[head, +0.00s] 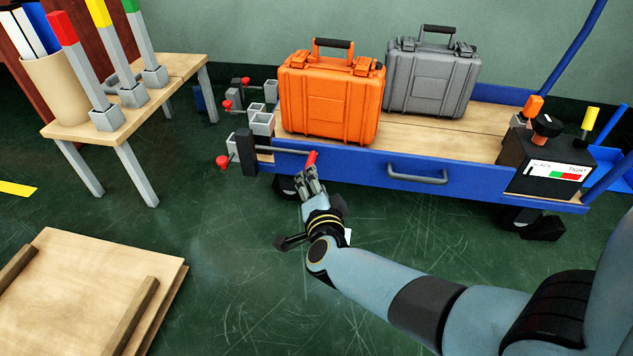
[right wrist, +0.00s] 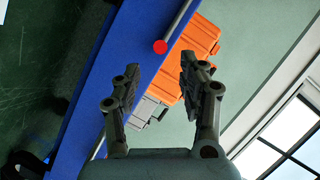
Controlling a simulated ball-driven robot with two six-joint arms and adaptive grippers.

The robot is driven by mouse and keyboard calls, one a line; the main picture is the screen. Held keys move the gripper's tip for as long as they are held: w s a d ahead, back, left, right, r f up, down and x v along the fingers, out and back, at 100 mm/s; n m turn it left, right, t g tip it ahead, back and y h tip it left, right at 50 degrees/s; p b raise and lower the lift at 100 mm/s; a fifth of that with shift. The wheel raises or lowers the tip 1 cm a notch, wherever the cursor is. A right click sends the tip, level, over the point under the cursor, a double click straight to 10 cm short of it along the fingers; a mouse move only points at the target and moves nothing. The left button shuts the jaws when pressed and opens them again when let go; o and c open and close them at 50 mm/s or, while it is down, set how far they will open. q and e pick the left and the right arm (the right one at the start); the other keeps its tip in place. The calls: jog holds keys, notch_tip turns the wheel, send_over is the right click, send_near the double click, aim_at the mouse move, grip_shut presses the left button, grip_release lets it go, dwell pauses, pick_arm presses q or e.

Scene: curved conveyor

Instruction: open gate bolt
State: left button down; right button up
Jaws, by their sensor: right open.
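The bolt on the blue cart's near side is a thin grey rod with a red handle end (head: 311,158). It runs left to a dark upright block (head: 246,152) at the cart's corner. In the right wrist view the red end (right wrist: 160,46) shows as a round disc on the grey rod (right wrist: 178,20). My right gripper (head: 312,172) is just below the red end in the head view. In the wrist view its fingers (right wrist: 156,76) are spread, with the red end beyond and between the tips, apparently not gripped. My left gripper is not in view.
The blue cart (head: 345,169) carries an orange case (head: 330,103) and a grey case (head: 430,83). A black SLACK/TIGHT box (head: 545,165) sits at its right. A wooden table (head: 180,68) stands left; wooden boards (head: 85,285) lie front left. Floor between is clear.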

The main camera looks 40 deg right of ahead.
jog(key=v, duration=0.3)
jog(key=shift+s, duration=0.1)
dwell(0.4)
